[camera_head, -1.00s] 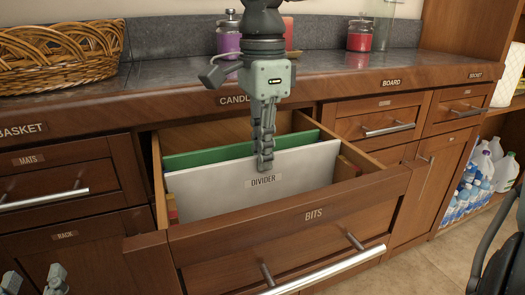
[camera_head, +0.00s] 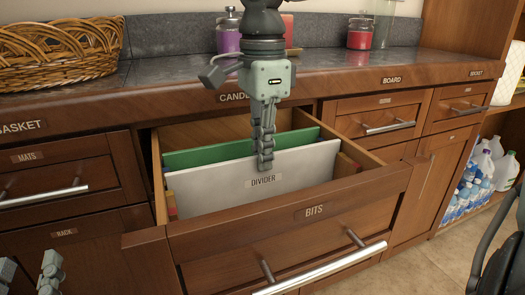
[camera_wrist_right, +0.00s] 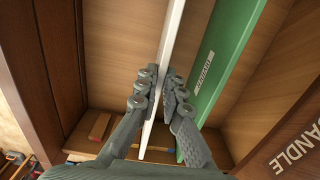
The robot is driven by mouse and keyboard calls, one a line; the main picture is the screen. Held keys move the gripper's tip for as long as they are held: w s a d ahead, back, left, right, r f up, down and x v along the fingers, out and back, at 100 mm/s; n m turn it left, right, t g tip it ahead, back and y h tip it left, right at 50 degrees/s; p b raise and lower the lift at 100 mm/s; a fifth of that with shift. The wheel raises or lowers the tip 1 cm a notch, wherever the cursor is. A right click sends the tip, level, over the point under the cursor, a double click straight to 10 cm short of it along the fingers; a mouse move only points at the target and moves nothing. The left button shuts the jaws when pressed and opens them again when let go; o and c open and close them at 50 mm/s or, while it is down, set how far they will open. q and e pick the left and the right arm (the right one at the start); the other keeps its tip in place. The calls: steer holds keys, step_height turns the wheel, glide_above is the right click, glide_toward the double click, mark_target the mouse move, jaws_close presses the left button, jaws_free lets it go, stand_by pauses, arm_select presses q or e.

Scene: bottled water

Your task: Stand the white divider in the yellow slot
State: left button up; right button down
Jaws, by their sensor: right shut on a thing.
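The white divider (camera_head: 225,188), labelled DIVIDER, stands roughly upright inside the open BITS drawer. My right gripper (camera_head: 265,160) reaches down from above and is shut on its top edge near the middle. In the right wrist view the fingers (camera_wrist_right: 160,93) pinch the white panel (camera_wrist_right: 172,45) from both sides. Small red and yellow pieces (camera_wrist_right: 100,126) show at the drawer's side, left of the panel there. The panel's lower edge and its seat are hidden, so I cannot tell whether it is in the yellow slot. My left gripper (camera_head: 28,275) is open and empty at the bottom left.
A green divider (camera_head: 190,157) stands just behind the white one, close to my right fingers. The drawer front (camera_head: 290,213) and its side walls surround the panel. The counter above holds a wicker basket (camera_head: 60,55) and candle jars (camera_head: 361,32).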

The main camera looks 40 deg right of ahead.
steer(key=c, duration=1.6)
jaws_free()
step_height(320, 180, up, 12)
